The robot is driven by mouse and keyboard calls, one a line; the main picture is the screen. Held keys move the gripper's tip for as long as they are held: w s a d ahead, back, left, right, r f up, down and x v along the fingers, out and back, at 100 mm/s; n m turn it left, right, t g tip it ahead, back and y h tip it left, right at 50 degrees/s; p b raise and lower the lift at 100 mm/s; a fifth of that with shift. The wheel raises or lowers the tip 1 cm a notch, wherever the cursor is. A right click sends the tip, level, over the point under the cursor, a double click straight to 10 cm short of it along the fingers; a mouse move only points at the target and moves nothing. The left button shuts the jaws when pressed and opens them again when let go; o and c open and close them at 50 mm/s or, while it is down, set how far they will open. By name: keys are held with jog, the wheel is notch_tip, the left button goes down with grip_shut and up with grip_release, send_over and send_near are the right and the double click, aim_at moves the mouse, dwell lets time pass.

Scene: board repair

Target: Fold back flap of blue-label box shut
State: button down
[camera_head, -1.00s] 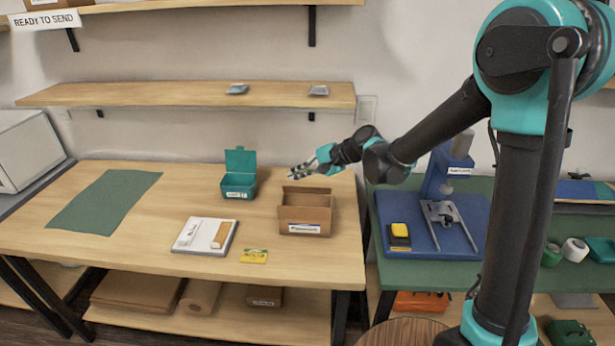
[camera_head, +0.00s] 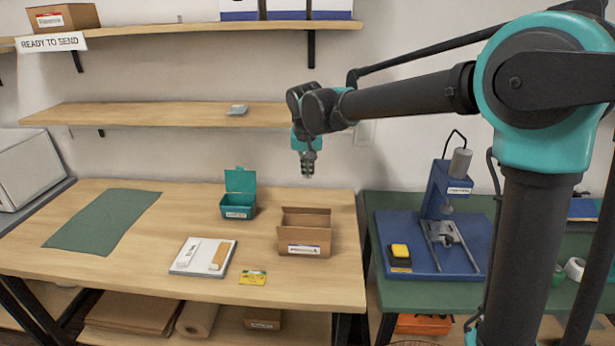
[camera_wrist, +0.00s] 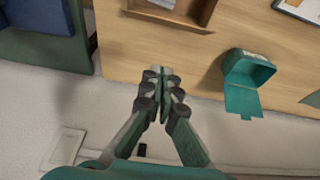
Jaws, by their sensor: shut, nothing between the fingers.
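The brown cardboard box with the white-and-blue label (camera_head: 303,249) stands on the wooden table, label facing front. Its top is open, and the back flap (camera_head: 306,212) appears raised along the rear edge. My gripper (camera_head: 308,175) points down above and behind the box, clear of it. The other flaps are hard to make out.
A teal open-lidded bin (camera_head: 238,205) stands left of the box. A white tray (camera_head: 203,257) and a yellow packet (camera_head: 253,278) lie in front. A wooden shelf (camera_head: 170,115) is behind, left of my gripper. A blue press (camera_head: 440,215) stands on the right bench.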

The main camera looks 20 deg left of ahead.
aim_at(306, 208)
jog(key=f, duration=0.8)
jog(key=shift+s+f, duration=0.2)
jog(key=shift+f, duration=0.2)
jog(key=shift+s+d+f, duration=0.15)
jog(key=shift+s+f, duration=0.15)
jog(key=shift+s, duration=0.15)
jog(key=shift+s+d+f+t, duration=0.1)
jog(key=shift+s+f+t, duration=0.05)
jog(key=shift+s+t, duration=0.4)
jog(key=s+t, duration=0.1)
jog(key=s+f+t+y, duration=0.1)
jog(key=t, duration=0.1)
jog(key=shift+d, duration=0.2)
jog(key=shift+s+d+f, duration=0.25)
jog(key=shift+s+f, duration=0.6)
jog(key=shift+f, duration=0.3)
jog(key=shift+s+d+f, duration=0.1)
jog(key=shift+s+f, duration=0.15)
jog(key=shift+f, duration=0.25)
jog(key=shift+s+d+f, duration=0.1)
jog(key=shift+s+f, duration=0.1)
jog(key=shift+f, duration=0.4)
